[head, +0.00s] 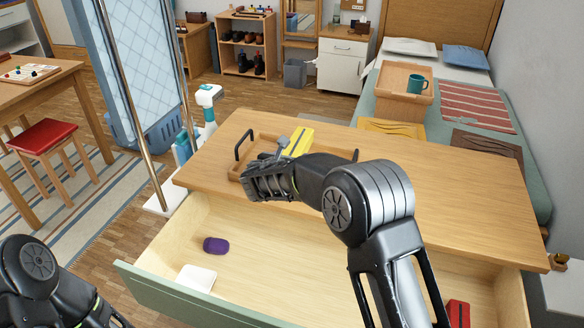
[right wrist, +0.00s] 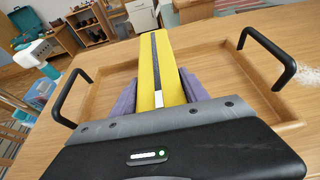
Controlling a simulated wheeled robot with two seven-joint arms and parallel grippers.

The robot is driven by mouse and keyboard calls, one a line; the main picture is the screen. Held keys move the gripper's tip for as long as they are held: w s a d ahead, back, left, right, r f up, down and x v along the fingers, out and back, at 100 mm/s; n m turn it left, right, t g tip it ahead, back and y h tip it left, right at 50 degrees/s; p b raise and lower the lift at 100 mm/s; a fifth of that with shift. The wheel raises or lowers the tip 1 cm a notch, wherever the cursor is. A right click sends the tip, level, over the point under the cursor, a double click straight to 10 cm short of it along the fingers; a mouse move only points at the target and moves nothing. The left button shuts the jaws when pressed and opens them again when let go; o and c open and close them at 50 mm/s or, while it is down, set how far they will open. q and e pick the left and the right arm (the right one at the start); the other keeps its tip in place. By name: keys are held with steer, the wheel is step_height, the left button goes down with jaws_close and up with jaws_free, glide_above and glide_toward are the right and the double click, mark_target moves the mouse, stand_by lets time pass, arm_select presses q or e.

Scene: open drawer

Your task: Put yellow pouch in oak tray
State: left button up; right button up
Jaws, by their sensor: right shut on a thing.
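The yellow pouch (head: 298,142) has a dark stripe along it and a white patch. My right gripper (head: 284,146) is shut on it. In the right wrist view the pouch (right wrist: 158,68) stands between the two purple-grey finger pads. The oak tray (head: 261,135) is a shallow wooden tray with two black handles, on top of the wooden dresser. In the right wrist view the pouch is over the tray (right wrist: 222,60); whether it touches the tray floor I cannot tell. My forearm hides part of the tray in the head view. Only part of my left arm shows, without its gripper.
Below the dresser top (head: 455,195) an open drawer (head: 255,250) holds a purple item (head: 216,245), a white item (head: 197,279) and a red item (head: 458,314). A white spray bottle (head: 209,108) stands beyond the dresser's left edge. The dresser top right of the tray is clear.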

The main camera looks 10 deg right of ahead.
steer(key=shift+f, duration=1.8)
steer(key=shift+f+b, duration=0.25)
steer(key=shift+b, duration=0.05)
steer(key=o, duration=1.5)
steer(key=shift+r, duration=0.1)
steer(key=shift+r, duration=0.1)
steer(key=v, duration=1.2)
steer(key=shift+r, duration=0.1)
